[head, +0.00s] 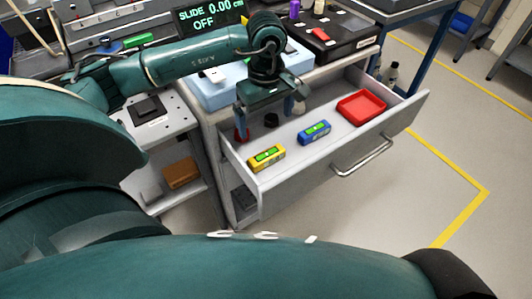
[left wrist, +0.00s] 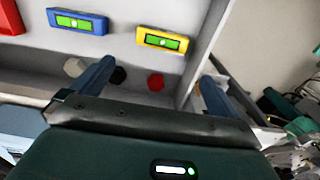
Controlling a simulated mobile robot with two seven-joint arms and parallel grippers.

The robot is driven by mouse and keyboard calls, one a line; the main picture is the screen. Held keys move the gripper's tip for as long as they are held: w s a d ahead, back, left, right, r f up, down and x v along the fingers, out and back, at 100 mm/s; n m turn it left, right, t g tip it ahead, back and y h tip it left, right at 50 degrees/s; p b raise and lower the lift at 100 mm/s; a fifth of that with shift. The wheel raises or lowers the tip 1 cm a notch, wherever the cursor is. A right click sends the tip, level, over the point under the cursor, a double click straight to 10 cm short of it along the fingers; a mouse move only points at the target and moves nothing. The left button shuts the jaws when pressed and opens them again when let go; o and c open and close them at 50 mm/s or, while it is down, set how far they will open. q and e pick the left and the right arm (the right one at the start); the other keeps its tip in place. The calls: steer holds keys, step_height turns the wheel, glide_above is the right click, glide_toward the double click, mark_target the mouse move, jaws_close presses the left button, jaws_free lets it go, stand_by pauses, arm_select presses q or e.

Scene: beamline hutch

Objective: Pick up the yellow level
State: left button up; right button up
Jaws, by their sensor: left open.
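The yellow level (head: 266,157), with a green window on top, lies in the open drawer (head: 345,155) near its left front corner. It also shows in the left wrist view (left wrist: 162,41), beyond the fingertips and between them sideways. A blue level (head: 314,132) lies to its right, apart from it; in the left wrist view the blue level (left wrist: 77,22) is at the upper left. My left gripper (head: 266,112) hangs fingers down over the back left part of the drawer, behind the yellow level. It is open and empty. My right gripper does not show.
A red tray (head: 361,121) sits at the drawer's right. Small red (left wrist: 155,82), black (left wrist: 118,76) and grey (left wrist: 74,67) items lie near my left fingers. The drawer walls surround these things. A black case (head: 330,40) stands on the cabinet top. Floor right of the drawer is clear.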

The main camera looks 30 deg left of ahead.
arm_select(q)
step_height(320, 180, down, 6)
steer(key=shift+d+f+b, duration=0.1)
steer(key=shift+b, duration=0.2)
steer(key=f, duration=0.5)
steer(key=shift+s+d+f+b, duration=0.1)
steer(key=shift+s+d+b, duration=0.1)
steer(key=shift+s+b, duration=0.15)
steer(key=shift+w, duration=0.1)
steer(key=c, duration=0.7)
steer(key=shift+c, duration=0.5)
